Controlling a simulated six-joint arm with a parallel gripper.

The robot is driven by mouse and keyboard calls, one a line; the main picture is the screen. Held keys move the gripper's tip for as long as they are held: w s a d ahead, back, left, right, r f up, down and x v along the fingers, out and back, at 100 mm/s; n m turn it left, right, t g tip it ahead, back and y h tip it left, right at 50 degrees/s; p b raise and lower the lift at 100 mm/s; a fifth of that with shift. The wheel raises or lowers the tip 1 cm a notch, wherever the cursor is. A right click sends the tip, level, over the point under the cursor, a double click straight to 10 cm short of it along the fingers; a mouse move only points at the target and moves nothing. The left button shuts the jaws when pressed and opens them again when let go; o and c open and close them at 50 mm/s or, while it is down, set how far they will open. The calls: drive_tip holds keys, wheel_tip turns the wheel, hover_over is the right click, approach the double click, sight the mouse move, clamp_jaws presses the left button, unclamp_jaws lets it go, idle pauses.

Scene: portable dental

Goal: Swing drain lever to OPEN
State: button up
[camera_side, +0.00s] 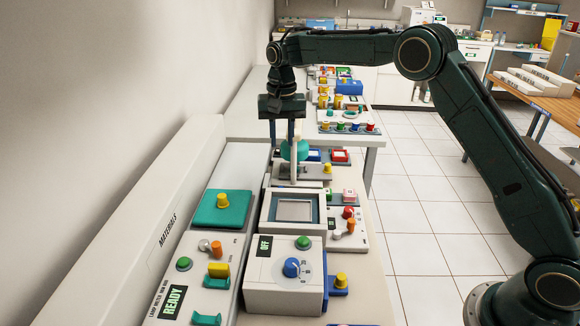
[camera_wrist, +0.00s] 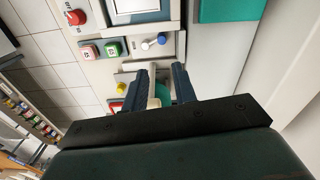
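My gripper (camera_side: 282,132) points down over the middle of the bench equipment. Its two dark fingers are spread apart. A teal rounded piece (camera_side: 301,150) with a pale upright part (camera_side: 293,168) stands at the fingers, above a light panel (camera_side: 312,172). In the wrist view my gripper (camera_wrist: 160,70) shows a clear gap, with the teal piece (camera_wrist: 162,95) partly visible between the fingers. The pale part (camera_wrist: 153,102) is close to the left finger; contact cannot be told. I see no readable OPEN mark, and cannot tell for sure that this is the drain lever.
A yellow knob (camera_side: 327,168) is just right of the gripper. A framed screen (camera_side: 294,209) and a white box with a blue dial (camera_side: 291,267) stand nearer. A teal block (camera_side: 223,207) is at left. The long wall unit (camera_side: 170,215) bounds the left side.

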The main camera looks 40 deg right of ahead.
drive_tip(key=shift+w+f, duration=0.35)
drive_tip(key=shift+f, duration=0.3)
wheel_tip(320, 180, down, 14)
drive_tip(key=shift+r, duration=0.1)
idle(0.5)
drive_tip(key=shift+c, duration=0.2)
clamp_jaws()
